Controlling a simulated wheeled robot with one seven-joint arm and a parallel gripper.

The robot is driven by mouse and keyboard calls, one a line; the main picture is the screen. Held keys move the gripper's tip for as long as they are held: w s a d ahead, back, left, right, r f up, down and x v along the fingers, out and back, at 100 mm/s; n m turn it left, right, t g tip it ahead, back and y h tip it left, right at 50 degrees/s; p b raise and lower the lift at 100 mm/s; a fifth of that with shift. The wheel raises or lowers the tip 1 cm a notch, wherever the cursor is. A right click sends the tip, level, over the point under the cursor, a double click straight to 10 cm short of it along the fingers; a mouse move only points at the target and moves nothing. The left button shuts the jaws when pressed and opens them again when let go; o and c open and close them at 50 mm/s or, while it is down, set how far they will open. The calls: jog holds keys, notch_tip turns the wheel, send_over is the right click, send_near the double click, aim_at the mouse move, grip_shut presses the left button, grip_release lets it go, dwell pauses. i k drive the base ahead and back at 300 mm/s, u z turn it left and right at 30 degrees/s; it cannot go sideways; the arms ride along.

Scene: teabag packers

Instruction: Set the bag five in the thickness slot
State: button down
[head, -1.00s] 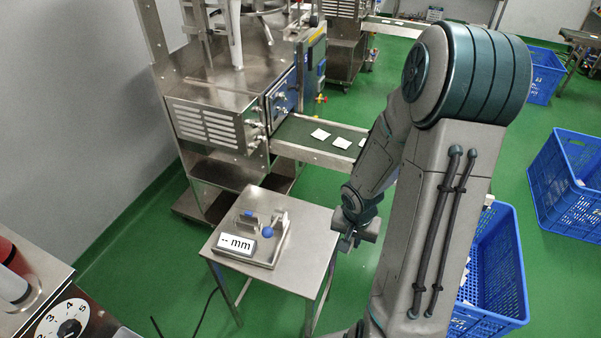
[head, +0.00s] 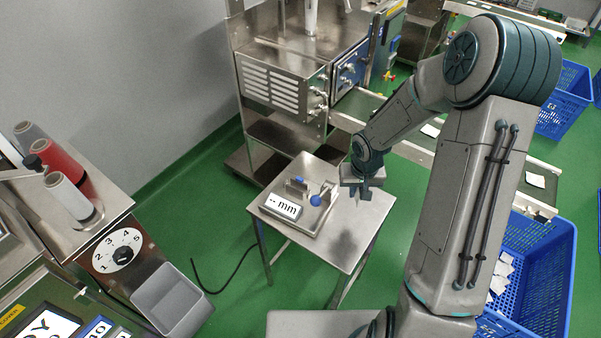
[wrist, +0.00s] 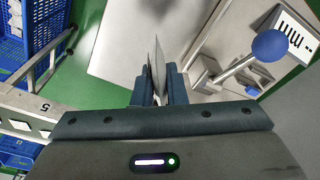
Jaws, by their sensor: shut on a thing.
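My gripper (head: 362,188) is above the right part of the small steel table (head: 345,255), to the right of the thickness gauge. In the wrist view my gripper (wrist: 155,88) is shut on a thin pale bag (wrist: 155,65), seen edge-on and standing up between the fingers. The bag cannot be made out in the head view. The thickness gauge (head: 282,206) has a "-- mm" display, a lever with a blue ball (head: 315,200) and small upright metal plates (head: 297,186). In the wrist view its blue ball (wrist: 269,45) is to the right of the fingers. The slot itself is not clear.
A conveyor (head: 480,170) with white bags runs behind my arm. A blue crate (head: 530,265) with several bags stands at the right. A machine with a numbered dial (head: 118,250) and a grey bin (head: 170,298) are at the left. The table's front is clear.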

aim_at(297, 190)
jog(key=z, duration=0.65)
jog(key=k, duration=0.4)
jog(key=u, duration=1)
jog(key=i, duration=0.5)
